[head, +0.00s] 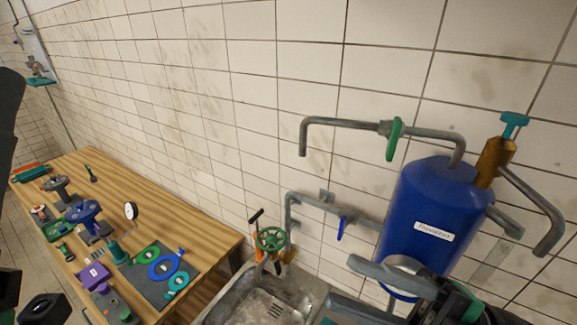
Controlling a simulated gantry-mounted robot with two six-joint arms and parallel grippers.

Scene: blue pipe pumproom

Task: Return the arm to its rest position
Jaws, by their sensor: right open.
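My right gripper (372,285) is at the lower right, in front of the lower part of the blue tank (432,215). It is open, with a grey finger reaching left and nothing visible between the fingers. Its black body is partly cut off by the bottom edge. The gripper hides part of the tank's base; I cannot tell whether it touches anything. Dark parts at the left edge look like my left arm, but no left gripper fingers show.
A grey pipe with a green handle (394,139) juts out above the tank. A metal sink (222,296) with a green valve wheel (271,239) lies left of my right gripper. A wooden bench (190,225) with several valves and tools stands at left. The tiled wall (250,100) is behind.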

